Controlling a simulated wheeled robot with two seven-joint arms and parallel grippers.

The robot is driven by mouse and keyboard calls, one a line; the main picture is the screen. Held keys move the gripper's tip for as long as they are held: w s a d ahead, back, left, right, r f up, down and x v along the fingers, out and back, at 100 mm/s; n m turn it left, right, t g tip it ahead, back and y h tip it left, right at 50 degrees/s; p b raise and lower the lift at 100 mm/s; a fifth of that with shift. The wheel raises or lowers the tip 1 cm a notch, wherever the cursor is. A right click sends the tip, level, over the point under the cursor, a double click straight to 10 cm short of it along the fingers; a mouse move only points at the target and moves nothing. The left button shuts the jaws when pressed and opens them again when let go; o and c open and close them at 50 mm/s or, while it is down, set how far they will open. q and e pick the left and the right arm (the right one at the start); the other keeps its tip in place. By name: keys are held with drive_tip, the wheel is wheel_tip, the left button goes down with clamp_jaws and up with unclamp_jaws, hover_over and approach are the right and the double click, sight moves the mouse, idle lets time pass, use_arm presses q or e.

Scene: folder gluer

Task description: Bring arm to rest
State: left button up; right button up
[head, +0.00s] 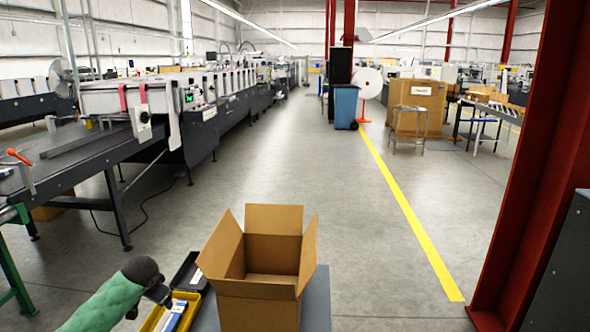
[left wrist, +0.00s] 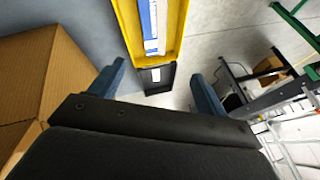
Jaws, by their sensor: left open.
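My left arm, in a green sleeve, comes in from the lower left in the head view. Its gripper (head: 160,296) is beside the open cardboard box, above the yellow tray. In the left wrist view the two blue fingers of my left gripper (left wrist: 168,78) are spread apart with nothing between them. My right gripper is in neither view.
An open, empty-looking cardboard box (head: 258,304) stands on a grey surface (head: 318,300). Left of it are a yellow tray (left wrist: 178,40) holding a blue-white item and a black tray (head: 186,272). A red steel column (head: 535,170) stands right. The middle floor is clear.

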use_arm(q)
drive_tip(key=s+d+f+t+h, duration=0.1)
drive_tip(key=s+d+f, duration=1.15)
drive_tip(key=d, duration=0.25)
drive_tip(key=s+d+f+g, duration=0.1)
drive_tip(key=s+d+f, duration=0.2)
drive_tip(key=s+f, duration=0.3)
drive_tip(key=s+d+f+n+g+h, duration=0.1)
drive_tip(key=s+d+f, duration=0.3)
drive_tip(key=s, duration=1.2)
drive_tip(key=s+d+f+n+g+h, duration=0.1)
drive_tip(key=s+d+f+g, duration=0.2)
drive_tip(key=s+f, duration=0.5)
drive_tip(key=s, duration=0.3)
drive_tip(key=shift+s+d+f, duration=0.25)
drive_tip(key=shift+s+d, duration=0.05)
drive_tip(key=shift+d, duration=0.05)
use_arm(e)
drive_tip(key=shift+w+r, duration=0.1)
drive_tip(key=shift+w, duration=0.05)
